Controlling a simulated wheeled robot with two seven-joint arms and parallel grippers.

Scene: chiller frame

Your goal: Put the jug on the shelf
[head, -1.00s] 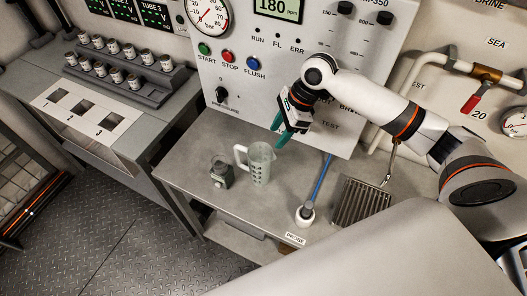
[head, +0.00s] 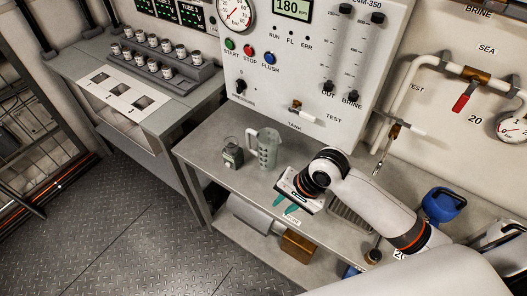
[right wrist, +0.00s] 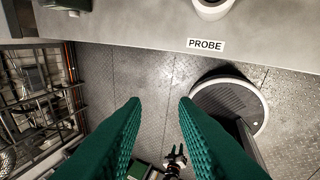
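The jug (head: 267,148) is clear with dark markings and a pale handle on its left. It stands upright on the grey bench. The lower shelf (head: 262,246) beneath the bench holds boxes. My right gripper (head: 287,203) is at the bench's front edge, right of and in front of the jug, apart from it. In the right wrist view its green fingers (right wrist: 160,105) are spread with nothing between them, pointing at the floor; the jug is not in that view. A small dark gripper-like shape, perhaps my left gripper (right wrist: 175,158), shows low there, too small to read.
A small lantern-like jar (head: 232,153) stands close left of the jug. A grey box (head: 257,213) and a brown box (head: 298,246) are under the bench. The probe holder (right wrist: 212,8) is near the PROBE label (right wrist: 206,45). A blue jug-like container (head: 442,205) is at right.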

